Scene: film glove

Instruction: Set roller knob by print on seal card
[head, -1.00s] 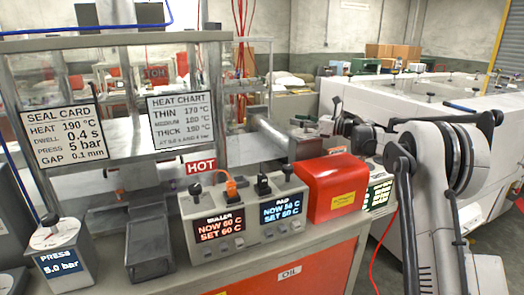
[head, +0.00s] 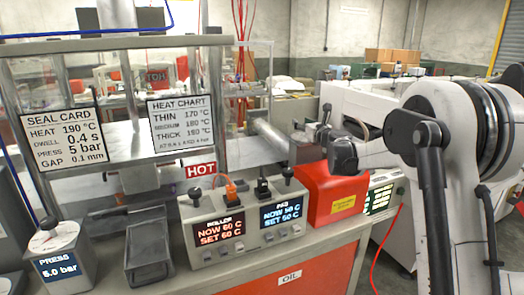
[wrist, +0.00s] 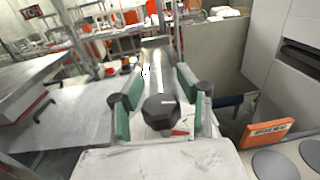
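The seal card (head: 60,134) hangs at left in the head view and reads heat 190 °C, dwell 0.4 s, press 5 bar, gap 0.1 mm. The control box (head: 245,254) has a roller display (head: 219,230) reading NOW 60 C, SET 60 C. A black knob (head: 194,194) stands on top at the roller side; another black knob (head: 287,174) is on the pad side. My gripper (head: 322,122) is behind and right of the box, away from both knobs. In the wrist view its green-padded fingers (wrist: 160,108) are apart, with a metal cylinder visible between them.
A red box (head: 332,194) stands right of the control box. A heat chart (head: 181,122) and HOT sign (head: 201,170) hang behind it. A press box (head: 62,264) reading 5.0 bar is at left. An orange toggle (head: 231,188) sits between the knobs.

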